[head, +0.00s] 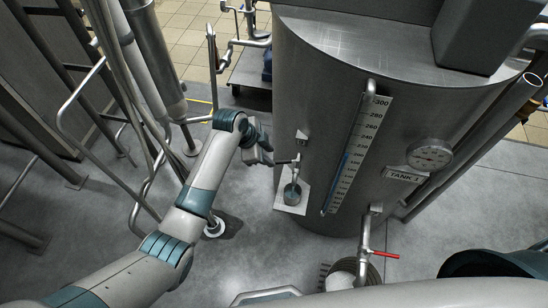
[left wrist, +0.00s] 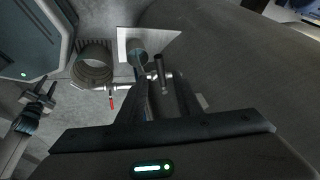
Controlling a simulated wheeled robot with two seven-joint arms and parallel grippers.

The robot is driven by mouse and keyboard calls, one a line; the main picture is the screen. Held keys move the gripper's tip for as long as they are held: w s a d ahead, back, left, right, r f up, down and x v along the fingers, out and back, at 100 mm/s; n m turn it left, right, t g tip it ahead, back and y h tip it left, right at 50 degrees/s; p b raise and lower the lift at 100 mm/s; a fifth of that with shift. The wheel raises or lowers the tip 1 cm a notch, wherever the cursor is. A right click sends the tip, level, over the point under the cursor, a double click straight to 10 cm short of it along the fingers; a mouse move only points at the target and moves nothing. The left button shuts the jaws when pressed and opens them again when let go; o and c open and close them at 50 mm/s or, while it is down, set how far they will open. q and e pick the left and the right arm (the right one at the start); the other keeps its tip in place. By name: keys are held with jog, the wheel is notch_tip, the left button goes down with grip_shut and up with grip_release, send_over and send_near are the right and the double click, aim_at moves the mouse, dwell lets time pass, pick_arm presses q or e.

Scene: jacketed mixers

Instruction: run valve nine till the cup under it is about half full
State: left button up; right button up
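A small tap (head: 290,161) sticks out of the steel tank (head: 300,75) on its left side; no number nine is readable on it. A small grey-teal cup (head: 292,193) stands below it on a white plate (head: 285,207); its fill level cannot be told. The cup also shows in the left wrist view (left wrist: 137,58), beyond the fingers. My left gripper (head: 268,157) is at the tap's outer end. In the left wrist view its two fingers (left wrist: 154,85) stand apart, with a short dark rod (left wrist: 158,63) by the tips. Contact cannot be told. My right gripper is not in view.
The tank carries a scale with a blue column (head: 347,165), a round dial (head: 429,154) and a tank label (head: 403,175). A lower valve with a red handle (head: 384,254) sits above a coiled hose (head: 350,268). Pipes and a steel frame (head: 75,110) stand left.

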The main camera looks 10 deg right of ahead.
aim_at(276, 162)
pick_arm(q)
jog(key=shift+x, duration=2.6)
grip_shut()
